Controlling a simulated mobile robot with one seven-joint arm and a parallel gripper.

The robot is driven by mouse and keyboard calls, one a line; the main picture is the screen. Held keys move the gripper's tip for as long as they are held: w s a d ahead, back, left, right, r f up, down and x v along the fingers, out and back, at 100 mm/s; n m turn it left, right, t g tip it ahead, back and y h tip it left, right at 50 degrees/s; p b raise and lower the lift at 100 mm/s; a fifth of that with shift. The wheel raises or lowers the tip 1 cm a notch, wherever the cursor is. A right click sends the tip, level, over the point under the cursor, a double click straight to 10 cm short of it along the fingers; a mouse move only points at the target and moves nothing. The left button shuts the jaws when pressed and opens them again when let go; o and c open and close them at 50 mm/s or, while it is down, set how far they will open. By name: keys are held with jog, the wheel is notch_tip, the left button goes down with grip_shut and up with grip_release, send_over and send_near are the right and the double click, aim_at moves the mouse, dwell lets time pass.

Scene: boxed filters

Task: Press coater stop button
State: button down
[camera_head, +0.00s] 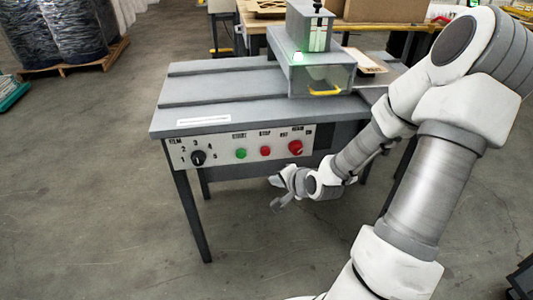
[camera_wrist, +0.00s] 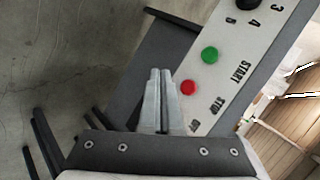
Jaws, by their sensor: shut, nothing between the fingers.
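The grey coater (camera_head: 225,95) has a white control panel (camera_head: 220,149) on its front. On the panel are a green start button (camera_head: 241,153), a red stop button (camera_head: 265,152) and a larger red button (camera_head: 295,147) at the right. My gripper (camera_head: 275,192) is below and in front of the panel, apart from it. In the wrist view the shut, empty fingers (camera_wrist: 160,74) point up the picture. The stop button (camera_wrist: 188,87) is just right of the fingertips there, and the green button (camera_wrist: 209,55) is farther up and right. The larger red button is out of that view.
A black film knob (camera_head: 198,158) is at the panel's left. A box-like unit with a green light (camera_head: 297,57) and yellow handle stands on top. A table leg (camera_head: 190,205) stands at the left. Open floor (camera_head: 90,200) lies left and front.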

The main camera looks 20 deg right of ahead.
jog(key=shift+w, duration=0.1)
jog(key=b, duration=0.2)
send_near(265, 156)
notch_tip(265, 156, down, 4)
jog(key=w+a, duration=0.1)
jog(key=w, duration=0.1)
jog(key=shift+w+f+p, duration=0.1)
jog(key=shift+w+p, duration=0.2)
jog(key=shift+w, duration=0.25)
jog(key=shift+w, duration=0.2)
dwell(1.3)
jog(key=shift+w+d, duration=0.1)
jog(key=shift+w, duration=0.1)
jog(key=shift+w+d+p, duration=0.15)
jog(key=shift+w+p, duration=0.25)
jog(key=shift+w, duration=0.1)
dwell(0.7)
jog(key=shift+s, duration=0.1)
jog(key=shift+s+a+p, duration=0.3)
jog(key=shift+s+p, duration=0.05)
jog(key=shift+s, duration=0.45)
